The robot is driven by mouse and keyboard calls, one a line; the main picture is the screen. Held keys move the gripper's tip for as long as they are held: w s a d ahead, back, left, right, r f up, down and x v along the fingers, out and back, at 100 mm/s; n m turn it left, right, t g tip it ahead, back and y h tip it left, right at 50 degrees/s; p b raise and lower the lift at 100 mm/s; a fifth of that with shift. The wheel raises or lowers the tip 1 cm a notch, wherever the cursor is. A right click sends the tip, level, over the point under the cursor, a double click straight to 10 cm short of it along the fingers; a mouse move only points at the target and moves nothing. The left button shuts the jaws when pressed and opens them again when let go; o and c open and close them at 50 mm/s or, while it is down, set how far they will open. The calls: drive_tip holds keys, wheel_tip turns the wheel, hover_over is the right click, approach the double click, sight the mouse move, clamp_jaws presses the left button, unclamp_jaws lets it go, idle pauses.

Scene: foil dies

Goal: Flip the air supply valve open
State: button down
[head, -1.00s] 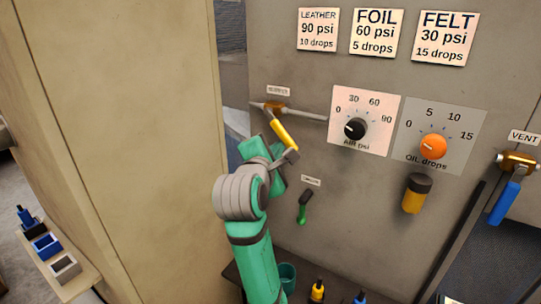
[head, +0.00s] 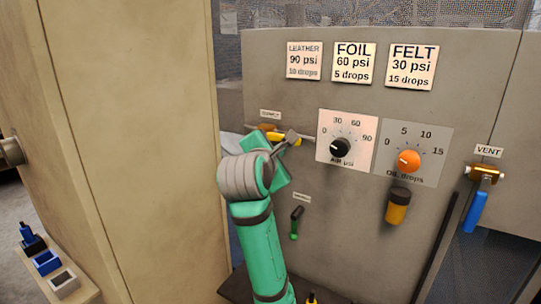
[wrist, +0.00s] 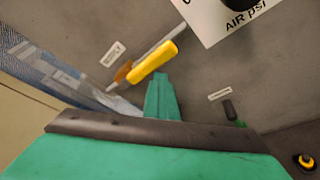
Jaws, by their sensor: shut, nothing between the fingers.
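The air supply valve has a brass body (head: 268,128) and a yellow handle (head: 287,137) on the grey panel, under a small label (head: 270,114). The handle lies nearly level, close to the line of the pipe. In the wrist view the yellow handle (wrist: 156,62) runs about parallel to the grey pipe (wrist: 162,48). My gripper (head: 291,139) is shut and empty, beside the handle's free end and covering part of it in the head view. In the wrist view my gripper's green finger (wrist: 161,90) is just below the handle; I cannot tell whether they touch.
Right of the valve are the air dial (head: 340,147) and the orange oil dial (head: 409,160). A small green-handled valve (head: 295,223) sits below. The blue-handled vent valve (head: 476,210) is at far right. A beige cabinet (head: 120,130) stands close on the left.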

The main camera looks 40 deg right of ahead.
drive_tip(key=shift+s+d+r, duration=0.55)
drive_tip(key=shift+s+r, duration=0.05)
drive_tip(key=shift+r, duration=0.05)
drive_tip(key=shift+f, duration=0.1)
wheel_tip(320, 180, down, 5)
drive_tip(key=s+a+r, duration=0.1)
drive_tip(key=a+r, duration=0.2)
drive_tip(key=a, duration=0.7)
drive_tip(key=shift+s+r, duration=0.15)
drive_tip(key=shift+s, duration=0.25)
